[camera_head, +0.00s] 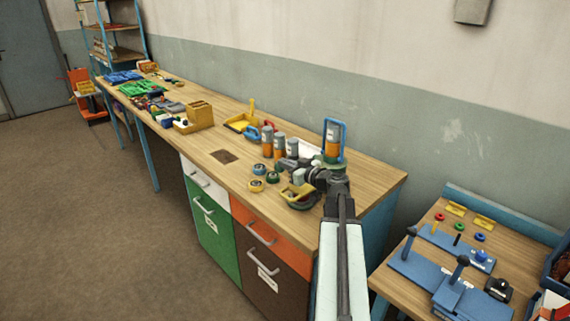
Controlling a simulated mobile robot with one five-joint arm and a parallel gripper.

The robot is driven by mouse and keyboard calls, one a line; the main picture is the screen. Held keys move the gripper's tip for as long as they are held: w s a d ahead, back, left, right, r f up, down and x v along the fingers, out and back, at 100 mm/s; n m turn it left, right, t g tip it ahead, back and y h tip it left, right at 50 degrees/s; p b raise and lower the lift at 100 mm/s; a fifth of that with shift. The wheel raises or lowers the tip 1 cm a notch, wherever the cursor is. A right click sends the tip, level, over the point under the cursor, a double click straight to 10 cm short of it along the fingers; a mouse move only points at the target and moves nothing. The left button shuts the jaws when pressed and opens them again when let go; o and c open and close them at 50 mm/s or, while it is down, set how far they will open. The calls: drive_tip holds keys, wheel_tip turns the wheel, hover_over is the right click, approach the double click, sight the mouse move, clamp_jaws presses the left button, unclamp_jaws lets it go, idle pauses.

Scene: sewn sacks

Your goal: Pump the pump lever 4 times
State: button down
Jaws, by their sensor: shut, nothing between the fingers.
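Two upright levers with dark knobs stand on blue bases on the right-hand table: a left lever (410,241) and a right lever (459,269). Neither is labelled legibly, so I cannot tell which is the pump lever. My white arm rises from the bottom of the view to its dark joints over the wooden workbench. My gripper (291,168) appears beyond these joints, shut and empty, among the bench items and well left of both levers. Its fingertips are small and hard to separate from the clutter.
The long workbench (378,181) holds several orange-and-grey cylinders (279,145), a blue-framed holder (344,140), round pucks (256,186) and trays. The right-hand table (395,291) also carries coloured buttons (480,237). Floor (90,230) is clear at left.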

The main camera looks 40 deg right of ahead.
drive_tip(key=s+r+p, duration=0.5)
drive_tip(key=s, duration=0.5)
drive_tip(key=shift+s+r+p, duration=0.15)
drive_tip(key=shift+s+p, duration=0.05)
drive_tip(key=shift+p, duration=0.2)
drive_tip(key=shift+d, duration=0.1)
